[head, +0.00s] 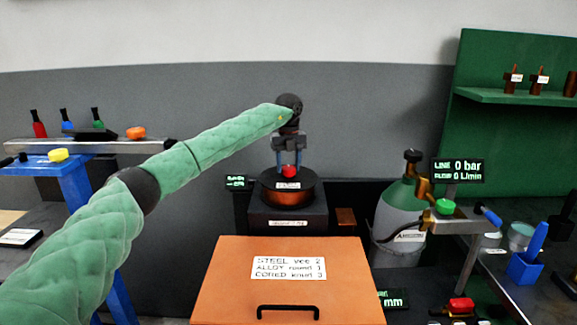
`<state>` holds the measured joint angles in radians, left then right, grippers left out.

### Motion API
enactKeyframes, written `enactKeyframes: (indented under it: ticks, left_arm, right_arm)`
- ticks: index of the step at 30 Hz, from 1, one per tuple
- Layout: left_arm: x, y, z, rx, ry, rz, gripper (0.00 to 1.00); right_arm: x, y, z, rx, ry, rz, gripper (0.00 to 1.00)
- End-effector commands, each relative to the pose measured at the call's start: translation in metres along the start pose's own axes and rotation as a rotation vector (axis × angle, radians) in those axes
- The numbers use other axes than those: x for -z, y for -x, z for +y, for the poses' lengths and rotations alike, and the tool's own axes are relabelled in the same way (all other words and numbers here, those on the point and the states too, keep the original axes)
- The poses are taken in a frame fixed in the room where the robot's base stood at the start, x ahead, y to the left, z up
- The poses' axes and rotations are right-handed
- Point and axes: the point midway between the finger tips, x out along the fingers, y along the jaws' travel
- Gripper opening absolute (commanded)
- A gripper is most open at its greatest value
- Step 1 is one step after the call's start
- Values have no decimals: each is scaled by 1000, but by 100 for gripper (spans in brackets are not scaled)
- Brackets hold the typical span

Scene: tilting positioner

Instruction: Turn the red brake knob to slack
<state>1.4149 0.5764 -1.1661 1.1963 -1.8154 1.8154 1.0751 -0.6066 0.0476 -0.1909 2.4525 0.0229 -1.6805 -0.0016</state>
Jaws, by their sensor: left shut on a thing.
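The red brake knob (290,171) sits on top of a copper-coloured drum (288,194), which stands on a dark box-shaped base. My left gripper (289,167) points straight down over the drum and is shut on the red knob. Its fingers stand on either side of the knob and partly hide it. The knob's turn position and any slack mark are too small to read. My right gripper is not in view.
An orange box (225,280) with a white label and black handle stands in front of the drum. A gas cylinder (397,215) with a green-knobbed regulator is to the right. A blue stand (75,178) is at left. A small dark display (236,182) sits beside the drum.

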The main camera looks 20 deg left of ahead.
Motion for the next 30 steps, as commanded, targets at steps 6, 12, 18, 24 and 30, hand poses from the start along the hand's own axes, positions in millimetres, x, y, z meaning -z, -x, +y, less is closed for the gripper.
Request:
enactKeyframes:
  ticks: [6,12,18,24,30]
  left_arm:
    - [-1,3,0,3,10,-3,23]
    - [-1,3,0,3,10,-3,23]
    - [-1,2,0,2,8,-2,68]
    - [0,1,0,1,8,-1,68]
    - [0,15,0,2,7,-2,68]
  right_arm:
    - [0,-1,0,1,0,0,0]
    - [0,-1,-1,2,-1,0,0]
    - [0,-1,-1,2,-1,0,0]
    - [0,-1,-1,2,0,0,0]
    - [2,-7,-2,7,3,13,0]
